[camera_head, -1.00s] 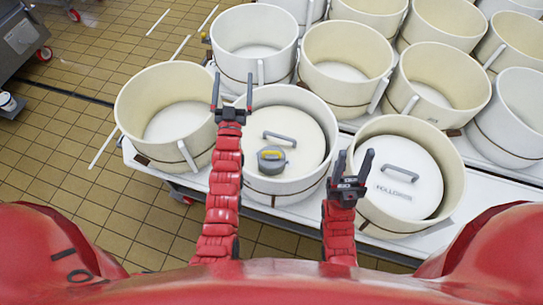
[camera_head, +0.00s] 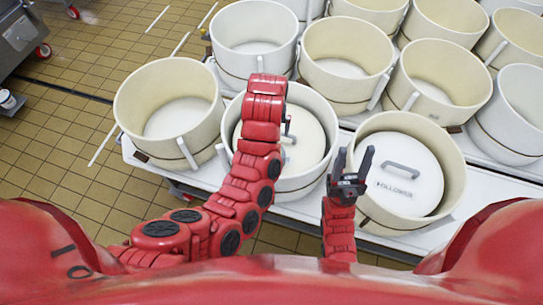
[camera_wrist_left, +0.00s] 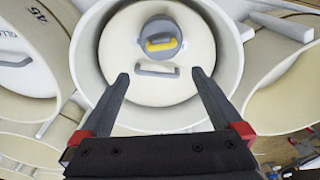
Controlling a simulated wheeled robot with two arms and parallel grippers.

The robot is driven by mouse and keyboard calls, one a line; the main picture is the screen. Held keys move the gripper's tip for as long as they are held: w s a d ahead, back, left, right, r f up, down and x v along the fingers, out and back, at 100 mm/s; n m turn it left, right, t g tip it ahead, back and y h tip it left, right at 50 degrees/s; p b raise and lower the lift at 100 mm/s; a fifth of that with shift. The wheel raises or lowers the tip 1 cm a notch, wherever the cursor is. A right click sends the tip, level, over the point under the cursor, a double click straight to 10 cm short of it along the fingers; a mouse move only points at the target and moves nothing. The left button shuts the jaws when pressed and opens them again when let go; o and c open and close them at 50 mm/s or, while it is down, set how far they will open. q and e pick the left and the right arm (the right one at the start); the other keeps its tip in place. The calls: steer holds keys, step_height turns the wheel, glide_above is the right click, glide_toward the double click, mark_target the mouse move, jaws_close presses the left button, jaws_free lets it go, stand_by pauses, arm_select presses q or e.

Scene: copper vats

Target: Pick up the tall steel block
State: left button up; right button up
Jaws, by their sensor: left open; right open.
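I see no block clearly recognisable as a tall steel block. The nearest thing is a round grey weight with a yellow handle (camera_wrist_left: 160,42), on a white lid (camera_wrist_left: 160,105) inside a round vat, in the left wrist view. In the head view my left arm hides this weight. My left gripper (camera_wrist_left: 160,74) is open and empty; its fingertips appear either side of the lid's grey handle (camera_wrist_left: 157,70), short of the weight. In the head view its fingers are hidden by the arm. My right gripper (camera_head: 353,163) is open and empty, by the near-right vat's left rim.
The near-right vat (camera_head: 455,180) holds a lid marked FOLLOWER with a grey handle (camera_head: 400,168). Several open, empty vats crowd the white platform (camera_head: 500,184) behind and beside. Tiled floor (camera_head: 70,140) is free at the left.

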arm_select(q)
steer(key=f+b, duration=0.2)
steer(key=f, duration=0.1)
steer(key=w+f+b, duration=0.1)
steer(key=f+b, duration=0.1)
steer(key=f, duration=0.2)
steer(key=f+b, duration=0.1)
steer(key=f, duration=0.2)
steer(key=shift+w+f+b, duration=0.2)
steer(key=shift+f+b, duration=0.1)
steer(key=shift+b, duration=0.1)
steer(key=shift+d+f, duration=0.1)
steer(key=shift+f, duration=0.1)
steer(key=shift+f+p, duration=0.4)
steer(key=shift+p, duration=0.15)
step_height(320, 180, down, 3)
steer(key=shift+w+p, duration=0.15)
steer(key=shift+p, duration=0.8)
steer(key=shift+f, duration=0.9)
steer(key=shift+c, duration=0.2)
steer(key=shift+w+r, duration=0.1)
jaws_close()
